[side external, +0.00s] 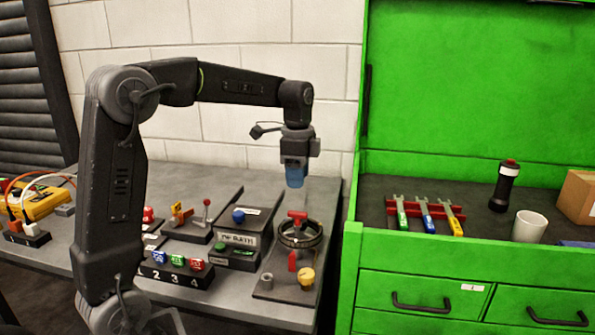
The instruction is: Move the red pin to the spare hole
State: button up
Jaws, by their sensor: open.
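A red T-shaped piece (297,216), which looks like the red pin, stands upright at a dark ring-shaped fixture (300,236) on the right part of the bench. A smaller red upright piece (292,262) is just in front of the ring. A grey round socket (266,281) stands at the front left of the same plate; I cannot tell whether it is the spare hole. My gripper (295,182) points down above the T-shaped piece, apart from it, with its blue fingers empty.
A yellow knob (306,276) sits right of the socket. To the left are a blue-button box (239,216), a numbered block with coloured buttons (177,268) and a lever box (205,220). A green tool cabinet (450,250) borders the bench on the right.

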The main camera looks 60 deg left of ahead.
aim_at(298, 212)
jog(key=shift+f, duration=4.65)
grip_shut()
jog(key=shift+r, duration=3.1)
